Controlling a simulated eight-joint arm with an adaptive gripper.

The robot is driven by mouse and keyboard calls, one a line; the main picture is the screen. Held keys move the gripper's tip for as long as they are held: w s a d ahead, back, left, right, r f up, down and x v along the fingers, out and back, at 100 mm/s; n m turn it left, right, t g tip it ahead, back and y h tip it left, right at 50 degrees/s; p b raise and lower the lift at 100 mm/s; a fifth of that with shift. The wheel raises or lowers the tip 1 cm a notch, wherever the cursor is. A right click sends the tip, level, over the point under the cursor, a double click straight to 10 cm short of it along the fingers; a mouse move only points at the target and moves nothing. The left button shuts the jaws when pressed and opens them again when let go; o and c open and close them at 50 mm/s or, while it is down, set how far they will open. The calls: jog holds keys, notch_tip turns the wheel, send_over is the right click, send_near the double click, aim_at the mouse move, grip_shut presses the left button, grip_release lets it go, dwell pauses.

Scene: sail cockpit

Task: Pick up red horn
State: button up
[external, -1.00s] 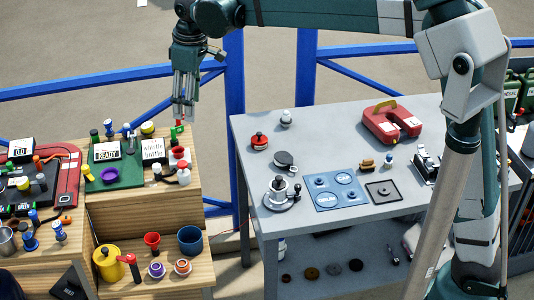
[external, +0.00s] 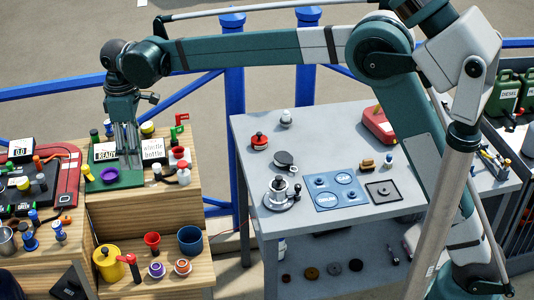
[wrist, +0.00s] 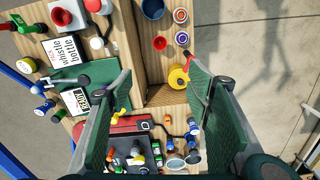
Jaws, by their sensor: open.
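My gripper (external: 127,147) points down over the green board on the wooden bench, in front of the READY sign (external: 105,151). In the wrist view its fingers (wrist: 158,68) are spread wide with nothing between them. Several red pieces could be the red horn, and I cannot tell which. A flared red piece (external: 178,153) is by a white canister on the bench top, right of my gripper. A red funnel shape (external: 152,240) stands on the lower shelf; it also shows in the wrist view (wrist: 159,43). A red-handled piece (external: 128,261) is left of it.
The whistle bottle sign (external: 153,150) stands close right of my gripper. A yellow pot (external: 108,262) and a blue cup (external: 190,240) are on the lower shelf. A red case (external: 64,160) lies left. The grey table (external: 235,140) is across a gap to the right.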

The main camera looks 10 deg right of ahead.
send_over(152, 238)
notch_tip(152, 238, down, 29)
jog(key=shift+r, duration=0.1)
jog(key=shift+f, duration=1.35)
jog(key=shift+b, duration=0.3)
jog(key=shift+f+b, duration=0.75)
jog(key=shift+f, duration=1.85)
jog(key=c, duration=1)
jog(key=shift+c, duration=0.2)
